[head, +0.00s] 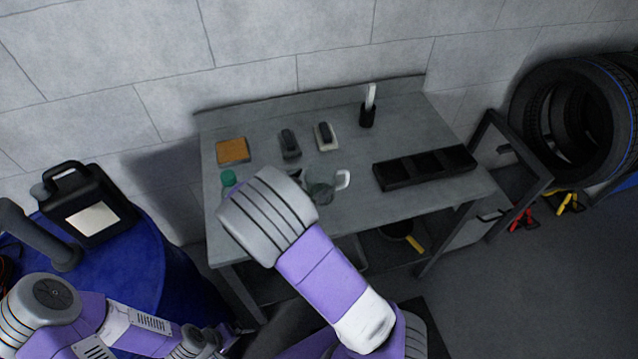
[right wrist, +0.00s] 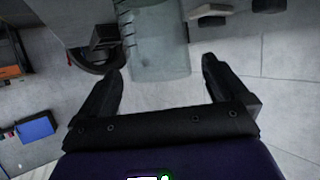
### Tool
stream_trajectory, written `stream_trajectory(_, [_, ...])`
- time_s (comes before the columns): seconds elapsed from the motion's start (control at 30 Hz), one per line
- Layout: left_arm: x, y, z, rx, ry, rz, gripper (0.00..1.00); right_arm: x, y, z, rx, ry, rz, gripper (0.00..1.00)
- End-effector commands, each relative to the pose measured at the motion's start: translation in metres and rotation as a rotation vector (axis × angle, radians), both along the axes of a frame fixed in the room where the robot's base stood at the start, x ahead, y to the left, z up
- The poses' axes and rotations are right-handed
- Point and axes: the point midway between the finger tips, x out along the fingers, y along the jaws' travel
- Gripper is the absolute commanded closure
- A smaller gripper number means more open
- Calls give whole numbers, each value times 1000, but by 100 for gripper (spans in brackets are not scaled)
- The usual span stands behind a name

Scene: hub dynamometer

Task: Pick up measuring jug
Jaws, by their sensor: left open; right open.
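The clear measuring jug (head: 322,192) with a pale handle (head: 343,179) stands on the grey workbench, near its front edge. My right arm covers part of its left side in the head view. In the right wrist view the see-through jug (right wrist: 160,45), with dark scale marks, lies ahead of and between the fingertips of my right gripper (right wrist: 163,68). The fingers are apart and I see no contact. In the head view that gripper is mostly hidden behind my forearm. My left gripper (head: 222,338) is low at the bottom left, away from the bench, and open.
The workbench (head: 352,157) also carries a brown block (head: 233,151), two small dark devices, a black holder (head: 368,114) and a black divided tray (head: 425,167). A green-capped item (head: 228,179) is left of my forearm. A blue drum (head: 165,255) with a black canister (head: 88,205) stands left.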

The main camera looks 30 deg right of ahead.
Motion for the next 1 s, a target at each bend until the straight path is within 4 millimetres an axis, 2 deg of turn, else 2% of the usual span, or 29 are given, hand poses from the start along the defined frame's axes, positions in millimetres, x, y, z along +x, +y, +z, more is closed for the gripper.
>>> stream_trajectory(0.43, [0, 0, -24, 0, 0, 0, 4, 20, -48, -29, 1, 1, -1, 0])
stream_trajectory(0.73, [0, 0, -24, 0, 0, 0, 4, 23, -53, -30, 1, 1, 3, 0])
stream_trajectory(0.77, [0, 0, -24, 0, 0, 0, 4, 23, -53, -30, 1, 1, 3, 2])
stream_trajectory(1.0, [0, 0, -24, 0, 0, 0, 4, 23, -53, -30, 1, 1, 3, 38])
